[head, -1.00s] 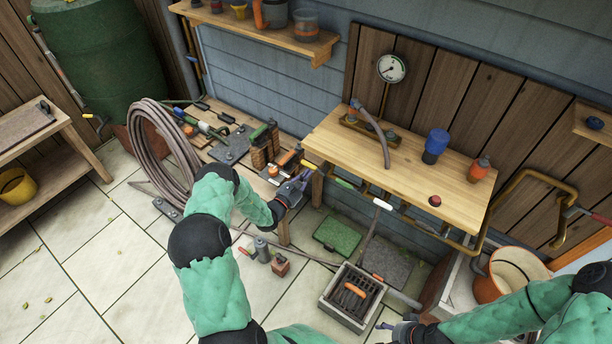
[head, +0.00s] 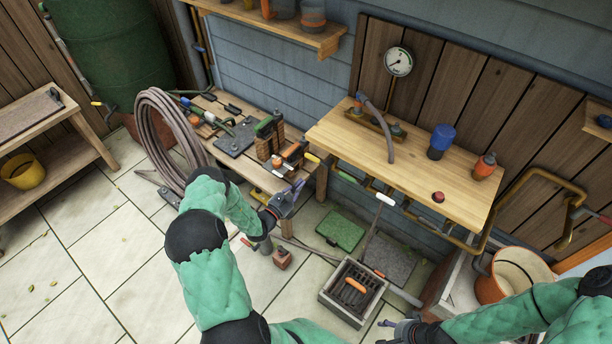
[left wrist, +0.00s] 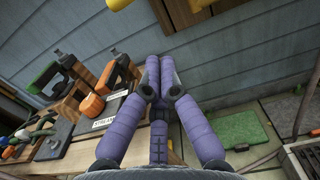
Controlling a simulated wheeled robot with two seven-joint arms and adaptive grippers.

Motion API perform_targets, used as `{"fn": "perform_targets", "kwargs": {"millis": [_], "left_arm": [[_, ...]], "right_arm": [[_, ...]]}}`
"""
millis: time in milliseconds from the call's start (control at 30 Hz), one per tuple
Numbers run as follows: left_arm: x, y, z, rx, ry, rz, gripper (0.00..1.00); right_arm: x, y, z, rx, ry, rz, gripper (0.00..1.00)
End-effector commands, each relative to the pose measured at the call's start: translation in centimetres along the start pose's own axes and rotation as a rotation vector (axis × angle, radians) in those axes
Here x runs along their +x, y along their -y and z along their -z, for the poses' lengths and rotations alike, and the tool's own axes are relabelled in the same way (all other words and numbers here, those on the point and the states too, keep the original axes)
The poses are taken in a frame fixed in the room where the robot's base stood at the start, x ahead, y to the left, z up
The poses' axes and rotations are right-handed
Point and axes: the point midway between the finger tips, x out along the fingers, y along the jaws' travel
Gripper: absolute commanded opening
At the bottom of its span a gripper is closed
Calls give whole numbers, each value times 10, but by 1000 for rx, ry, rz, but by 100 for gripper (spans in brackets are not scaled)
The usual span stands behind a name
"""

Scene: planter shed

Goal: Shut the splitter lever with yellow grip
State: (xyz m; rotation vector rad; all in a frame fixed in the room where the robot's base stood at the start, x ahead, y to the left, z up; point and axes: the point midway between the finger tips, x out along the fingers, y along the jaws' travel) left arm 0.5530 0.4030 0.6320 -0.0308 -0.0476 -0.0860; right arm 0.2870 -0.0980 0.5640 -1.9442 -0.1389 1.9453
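The yellow lever grip (head: 312,158) shows at the left end of the wooden bench, just below its edge, in the head view. A yellow piece (left wrist: 118,4), likely the same grip, is cut off at the top of the left wrist view. My left gripper (head: 299,187) is below and slightly left of the grip, apart from it. In the left wrist view its purple fingers (left wrist: 159,68) lie together with nothing between them. My right gripper (head: 388,324) is low near the bottom edge, far from the lever; its fingers are too small to read.
A green grip (head: 342,177) and a white grip (head: 385,199) sit along the bench front. A low table (head: 222,110) with tools stands left of the bench. A grate box (head: 353,292) and a green mat (head: 341,229) are on the floor. Open tiles lie at left.

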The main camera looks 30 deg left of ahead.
Motion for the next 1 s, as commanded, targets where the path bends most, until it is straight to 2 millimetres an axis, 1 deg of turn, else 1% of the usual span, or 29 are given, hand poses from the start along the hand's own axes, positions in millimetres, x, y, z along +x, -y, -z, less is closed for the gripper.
{"fn": "perform_targets", "kwargs": {"millis": [33,200,367,467,600,700,800,900,1000], "left_arm": [[-10,-1,-2,-1,-3,-3,0],[-33,-1,-1,-1,-2,-2,0],[-43,0,0,-1,-3,0,0],[-41,0,-4,-4,-18,1,0],[-32,1,-12,-10,-69,2,0],[-26,1,-14,-15,-112,2,0],[-22,2,-15,-20,-149,2,0],[-19,4,-13,-23,-175,2,0],[-17,4,-11,-24,-187,3,0]], "right_arm": [[-6,2,0,0,0,0,60],[-12,4,0,0,0,0,60],[-15,5,-1,0,0,0,60],[-25,9,-1,1,1,0,60],[-52,18,-2,0,0,0,60],[-70,25,-2,0,0,0,60],[-84,30,-3,0,0,0,60],[-92,33,-3,0,0,0,60],[-94,34,-4,0,0,0,60]]}}
